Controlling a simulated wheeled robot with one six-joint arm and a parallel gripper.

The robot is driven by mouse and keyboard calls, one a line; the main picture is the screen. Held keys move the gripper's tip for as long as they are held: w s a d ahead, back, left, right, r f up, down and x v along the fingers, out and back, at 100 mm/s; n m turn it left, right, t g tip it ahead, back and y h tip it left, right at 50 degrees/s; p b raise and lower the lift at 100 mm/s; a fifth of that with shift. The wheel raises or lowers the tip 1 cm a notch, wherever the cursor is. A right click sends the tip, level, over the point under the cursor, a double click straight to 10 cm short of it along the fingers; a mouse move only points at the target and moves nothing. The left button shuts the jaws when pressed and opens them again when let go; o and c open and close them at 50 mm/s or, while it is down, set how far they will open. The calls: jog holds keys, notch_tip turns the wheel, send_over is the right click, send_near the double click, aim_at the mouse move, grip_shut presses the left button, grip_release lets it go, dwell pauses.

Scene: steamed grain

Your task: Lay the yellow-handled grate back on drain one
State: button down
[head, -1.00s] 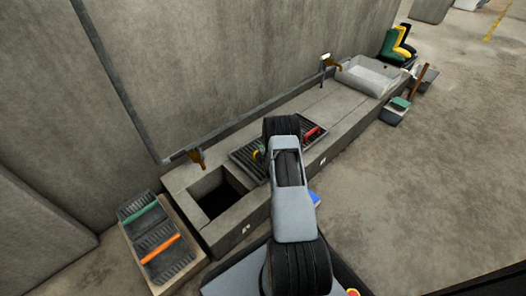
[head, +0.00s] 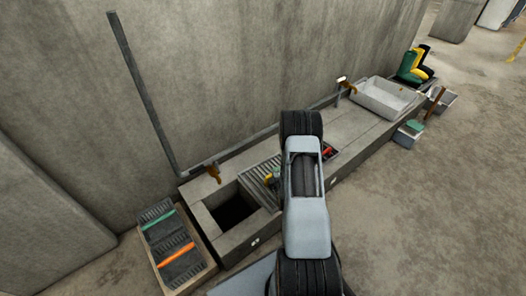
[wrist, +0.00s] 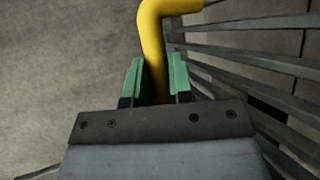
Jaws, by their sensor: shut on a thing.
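The yellow-handled grate (head: 253,175) shows as grey slats at the right edge of an open square drain (head: 234,211); my arm hides part of it. In the wrist view, its bent yellow handle (wrist: 153,45) stands between the green fingers of my gripper (wrist: 154,82), which is shut on it. The grate's dark bars (wrist: 250,60) spread to the right of the handle. In the head view, my gripper (head: 272,179) is mostly hidden behind my arm. I cannot tell whether the grate is raised or touching the concrete.
A wooden tray (head: 206,277) at left holds dark pieces with green and orange handles. A red handle (head: 327,151) shows right of my arm. A pipe with brass taps (head: 213,172) runs along the wall. A white basin (head: 385,97) stands farther right.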

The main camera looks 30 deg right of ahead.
jog(key=shift+s+a+r, duration=0.2)
jog(key=shift+s+r, duration=0.1)
jog(key=shift+s, duration=0.05)
jog(key=shift+s+f+h, duration=0.25)
jog(key=shift+s+h, duration=0.05)
jog(key=shift+a+r, duration=0.1)
jog(key=shift+a, duration=0.05)
jog(key=w+a+r, duration=0.1)
jog(key=a, duration=0.2)
jog(key=w+a+r+n+y, duration=0.1)
jog(key=w+a, duration=0.1)
jog(key=a, duration=0.2)
jog(key=w+a+r+y, duration=0.1)
jog(key=a, duration=0.2)
jog(key=shift+w+a+r+n+t, duration=0.25)
jog(key=shift+r+n+t, duration=0.05)
jog(key=shift+r+n, duration=0.1)
jog(key=w+a+r+n+y+p, duration=0.15)
jog(key=a+r+y, duration=0.25)
jog(key=a, duration=0.7)
jog(key=s+r+p, duration=0.3)
jog(key=r+p, duration=1.2)
jog(key=p, duration=0.1)
jog(key=s+r+p, duration=0.4)
jog(key=r+p, duration=1.1)
jog(key=p, duration=0.1)
jog(key=shift+s+d+n, duration=0.15)
jog(key=shift+s+n, duration=0.1)
jog(key=shift+n, duration=0.2)
